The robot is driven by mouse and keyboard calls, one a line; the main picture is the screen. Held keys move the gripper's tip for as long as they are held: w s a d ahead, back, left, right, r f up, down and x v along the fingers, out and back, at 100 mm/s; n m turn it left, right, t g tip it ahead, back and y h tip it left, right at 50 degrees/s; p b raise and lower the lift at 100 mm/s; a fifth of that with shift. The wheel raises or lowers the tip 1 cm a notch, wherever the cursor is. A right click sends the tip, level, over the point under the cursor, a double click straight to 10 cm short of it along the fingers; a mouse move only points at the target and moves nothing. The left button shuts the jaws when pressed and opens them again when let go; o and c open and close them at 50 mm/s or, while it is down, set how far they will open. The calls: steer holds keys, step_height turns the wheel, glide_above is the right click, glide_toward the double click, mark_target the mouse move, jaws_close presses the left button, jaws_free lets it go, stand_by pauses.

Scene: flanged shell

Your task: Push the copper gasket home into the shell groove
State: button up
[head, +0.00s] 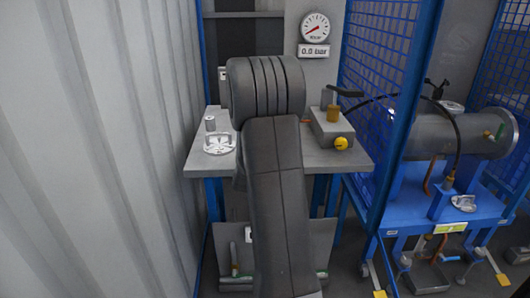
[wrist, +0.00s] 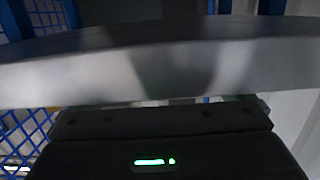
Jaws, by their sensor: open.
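No copper gasket can be made out in either view. A grey horizontal cylinder (head: 455,135), which may be the flanged shell, lies on a blue cart at the right; its groove cannot be made out. My gripper (wrist: 160,125) shows in the wrist view as a dark body with a green light. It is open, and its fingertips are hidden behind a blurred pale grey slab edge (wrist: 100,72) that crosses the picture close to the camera. In the head view my arm covers the middle of the bench and hides my gripper.
A grey bench (head: 205,163) carries a silver fixture (head: 218,142) at left and a grey box with a yellow knob (head: 341,144) at right. A gauge (head: 315,27) hangs behind, its label reading 0.0 bar. Blue mesh panels (head: 378,45) stand beside the cart (head: 400,205). A corrugated wall (head: 90,150) closes the left.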

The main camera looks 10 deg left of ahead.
steer(key=shift+w+a, duration=0.1)
steer(key=shift+w, duration=0.3)
steer(key=shift+c, duration=0.2)
steer(key=c, duration=1.1)
steer(key=shift+r, duration=0.15)
